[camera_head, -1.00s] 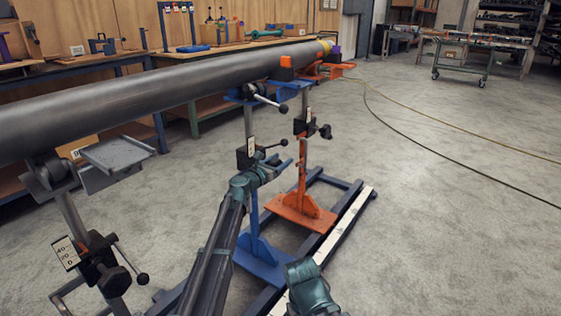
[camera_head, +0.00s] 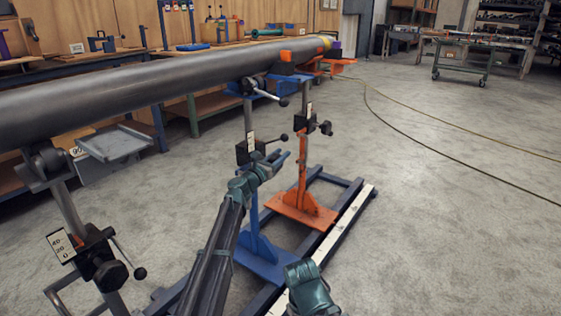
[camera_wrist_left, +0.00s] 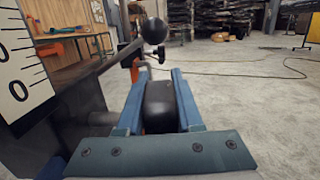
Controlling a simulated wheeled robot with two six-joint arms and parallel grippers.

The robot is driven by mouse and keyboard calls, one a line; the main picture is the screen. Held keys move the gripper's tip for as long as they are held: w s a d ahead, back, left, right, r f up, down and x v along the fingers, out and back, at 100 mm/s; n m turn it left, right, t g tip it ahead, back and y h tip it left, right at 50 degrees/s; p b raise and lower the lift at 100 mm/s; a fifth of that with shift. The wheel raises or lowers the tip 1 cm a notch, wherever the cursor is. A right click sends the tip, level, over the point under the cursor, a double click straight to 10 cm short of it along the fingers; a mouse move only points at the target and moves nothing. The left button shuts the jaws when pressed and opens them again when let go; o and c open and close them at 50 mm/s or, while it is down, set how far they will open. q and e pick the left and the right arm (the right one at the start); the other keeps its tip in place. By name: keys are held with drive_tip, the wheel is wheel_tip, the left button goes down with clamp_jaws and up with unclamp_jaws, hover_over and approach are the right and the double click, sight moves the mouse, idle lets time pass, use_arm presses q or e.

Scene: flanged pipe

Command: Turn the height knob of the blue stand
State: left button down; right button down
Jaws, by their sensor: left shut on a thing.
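The blue stand (camera_head: 254,225) stands upright on the dark base rails, under the long grey pipe (camera_head: 150,90). A black clamp block (camera_head: 243,153) with a white scale sits on its post, with a ball-ended lever (camera_head: 284,137) beside it. My left gripper (camera_head: 282,160) is at this block. In the left wrist view its two blue fingers (camera_wrist_left: 159,97) are shut on the black height knob (camera_wrist_left: 160,105), one on each side. The scale (camera_wrist_left: 18,65) and a black ball (camera_wrist_left: 154,30) show close by. A teal part of my right arm is at the bottom; its gripper is not seen.
An orange stand (camera_head: 302,205) stands just behind the blue one, to the right. A grey stand with a scale plate (camera_head: 62,247) is at the left front. Benches (camera_head: 200,60) line the back wall. The floor at the right is clear apart from thin cables.

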use_arm(q)
drive_tip(key=shift+s+f+t+h+b, duration=0.1)
drive_tip(key=shift+t+h+b, duration=0.2)
drive_tip(key=shift+t+b, duration=0.25)
drive_tip(key=shift+r, duration=0.25)
use_arm(e)
wheel_tip(320, 180, down, 2)
drive_tip(key=shift+f, duration=0.2)
use_arm(q)
drive_tip(key=c, duration=0.6)
unclamp_jaws()
drive_tip(key=shift+a, duration=0.1)
drive_tip(key=shift+o, duration=0.2)
